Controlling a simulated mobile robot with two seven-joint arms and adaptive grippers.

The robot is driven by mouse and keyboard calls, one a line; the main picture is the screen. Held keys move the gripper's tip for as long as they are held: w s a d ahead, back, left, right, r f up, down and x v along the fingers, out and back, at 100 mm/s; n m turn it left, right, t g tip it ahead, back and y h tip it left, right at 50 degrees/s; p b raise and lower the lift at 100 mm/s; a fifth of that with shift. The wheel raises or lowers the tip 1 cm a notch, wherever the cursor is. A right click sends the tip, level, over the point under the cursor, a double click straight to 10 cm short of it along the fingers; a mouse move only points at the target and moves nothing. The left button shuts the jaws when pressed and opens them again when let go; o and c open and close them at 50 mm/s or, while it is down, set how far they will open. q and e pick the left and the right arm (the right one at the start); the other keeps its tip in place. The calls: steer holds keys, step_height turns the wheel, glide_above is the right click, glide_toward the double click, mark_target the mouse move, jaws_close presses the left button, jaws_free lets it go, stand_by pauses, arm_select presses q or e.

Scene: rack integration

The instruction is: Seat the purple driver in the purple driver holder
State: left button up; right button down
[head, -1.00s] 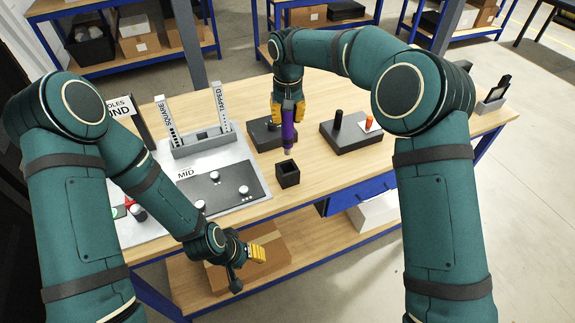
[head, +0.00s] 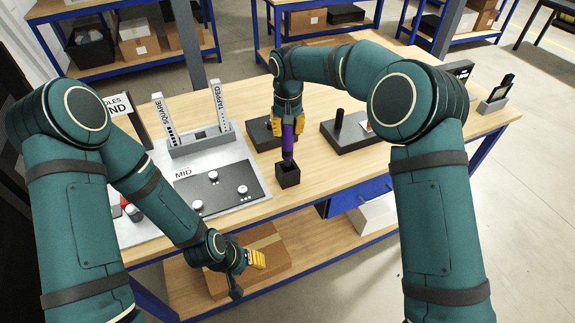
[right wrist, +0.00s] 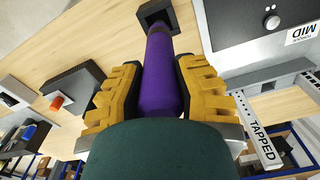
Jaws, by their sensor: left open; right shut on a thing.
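The purple driver (head: 288,141) is held upright in my right gripper (head: 287,126). In the right wrist view the yellow fingers are closed on both sides of the driver (right wrist: 160,80). The purple driver holder is a small black open-topped box (head: 288,178) on the table, and it also shows in the right wrist view (right wrist: 145,15). The driver's lower end is at the holder's opening; how deep it reaches is hidden. My left gripper (head: 258,260) is open and empty, low in front of the table edge.
A black block with a black handle (head: 352,135) stands right of the holder. Another dark block (head: 257,135) sits behind it. A grey board (head: 150,222) with a black plate and labelled rails lies to the left. Bare wood surrounds the holder.

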mark_target(288, 148)
steer(key=shift+p, duration=0.5)
stand_by(1.8)
steer(key=shift+f+b, duration=1.95)
steer(key=shift+f, duration=1.55)
steer(key=c, duration=0.7)
jaws_free()
steer(key=shift+c, duration=0.2)
steer(key=r, duration=1.2)
steer(key=shift+s, duration=0.25)
